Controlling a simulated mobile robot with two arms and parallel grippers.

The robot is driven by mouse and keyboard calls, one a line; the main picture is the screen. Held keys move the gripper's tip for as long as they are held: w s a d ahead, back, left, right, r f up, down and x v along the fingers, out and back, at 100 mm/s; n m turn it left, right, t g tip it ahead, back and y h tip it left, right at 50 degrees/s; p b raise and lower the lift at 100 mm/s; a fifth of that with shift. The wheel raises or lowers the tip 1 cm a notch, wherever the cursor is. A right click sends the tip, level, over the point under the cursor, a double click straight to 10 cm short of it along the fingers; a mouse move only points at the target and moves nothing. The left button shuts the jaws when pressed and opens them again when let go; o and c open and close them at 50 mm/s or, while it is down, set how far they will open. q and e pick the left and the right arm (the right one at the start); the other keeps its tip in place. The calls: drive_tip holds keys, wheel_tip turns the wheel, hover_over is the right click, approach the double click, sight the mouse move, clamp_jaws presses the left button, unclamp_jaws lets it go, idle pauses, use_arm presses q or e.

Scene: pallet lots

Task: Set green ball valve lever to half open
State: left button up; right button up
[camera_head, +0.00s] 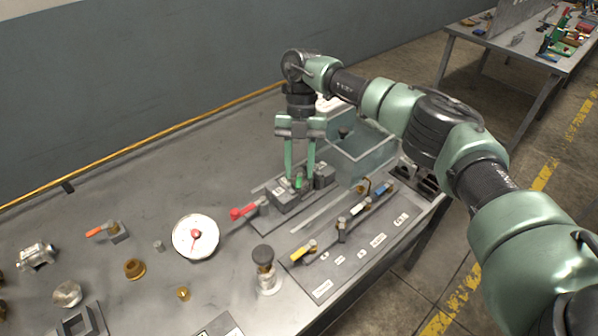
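The green ball valve lever (298,183) shows as a small green piece on a dark grey valve block (287,200) on the bench. My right gripper (300,176) points down over it, with its two green fingers apart on either side of the lever. A gap seems to show between the fingers and the lever. The fingers and the block partly hide the lever, so its exact angle is hard to tell. My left gripper is not in view.
A panel with yellow (303,251), white and blue levers lies in front. A translucent bin (362,158) stands behind right. The back left of the bench is mostly clear.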

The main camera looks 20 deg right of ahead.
sight(300, 170)
drive_tip(key=b+v, duration=0.1)
drive_tip(key=v, duration=0.5)
drive_tip(key=shift+r, duration=0.35)
